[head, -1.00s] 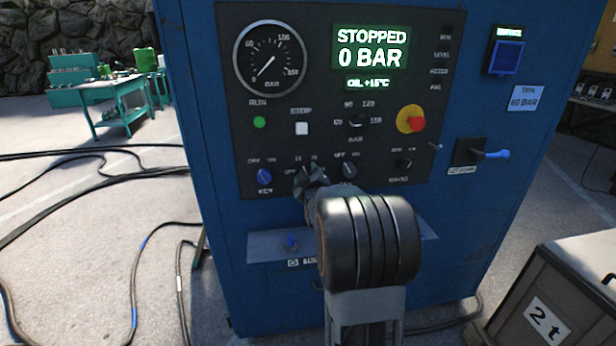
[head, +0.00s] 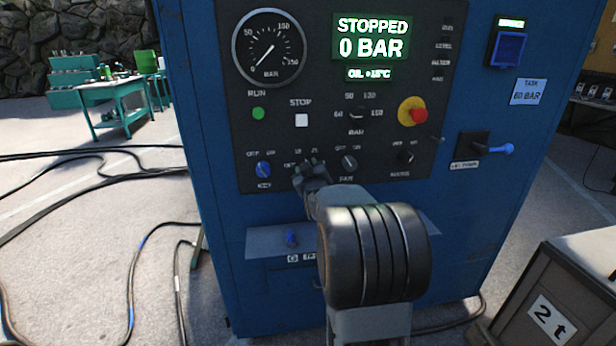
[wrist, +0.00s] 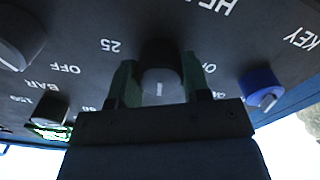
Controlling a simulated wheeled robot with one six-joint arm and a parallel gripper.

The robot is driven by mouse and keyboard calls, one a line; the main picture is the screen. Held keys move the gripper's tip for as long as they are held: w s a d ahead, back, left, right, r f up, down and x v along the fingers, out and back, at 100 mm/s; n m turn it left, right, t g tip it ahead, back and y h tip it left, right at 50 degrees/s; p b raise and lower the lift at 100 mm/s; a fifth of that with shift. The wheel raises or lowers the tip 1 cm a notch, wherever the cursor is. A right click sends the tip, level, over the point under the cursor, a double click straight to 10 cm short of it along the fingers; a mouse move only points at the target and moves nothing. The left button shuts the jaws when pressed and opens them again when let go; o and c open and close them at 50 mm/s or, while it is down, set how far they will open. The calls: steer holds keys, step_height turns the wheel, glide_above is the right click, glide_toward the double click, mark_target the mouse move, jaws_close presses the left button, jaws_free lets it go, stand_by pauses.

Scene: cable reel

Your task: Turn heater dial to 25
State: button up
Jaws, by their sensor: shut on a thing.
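The heater dial (wrist: 160,72) is a dark round knob with a short white mark, seen upside down in the wrist view. My gripper (wrist: 160,88) is shut on it, with one green-tinted finger on each side. The mark runs nearly straight down in that picture, towards the gripper body. The printed 25 (wrist: 115,45) is to the upper left of the dial, and part of an OFF label shows at right. In the head view my gripper (head: 311,174) covers the dial at the panel's lower row. The label the mark meets cannot be told.
The blue key switch (head: 263,169) is close left of my gripper, and the fan knob (head: 349,163) close right. A small shelf (head: 265,243) juts out below. The display (head: 371,40) reads STOPPED, 0 BAR. A crate (head: 560,290) stands at lower right.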

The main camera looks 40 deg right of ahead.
steer(key=m+b, duration=0.1)
steer(key=m, duration=0.1)
steer(key=m+b, duration=0.1)
steer(key=m, duration=0.1)
steer(key=shift+f+m+b, duration=0.2)
steer(key=shift+m+b, duration=0.1)
steer(key=shift+b, duration=0.1)
steer(key=shift+r+m+b, duration=0.1)
steer(key=shift+m+b, duration=0.55)
steer(key=shift+m, duration=1.25)
steer(key=o, duration=0.9)
steer(key=shift+r, duration=0.1)
steer(key=v, duration=1.4)
steer(key=shift+w, duration=0.1)
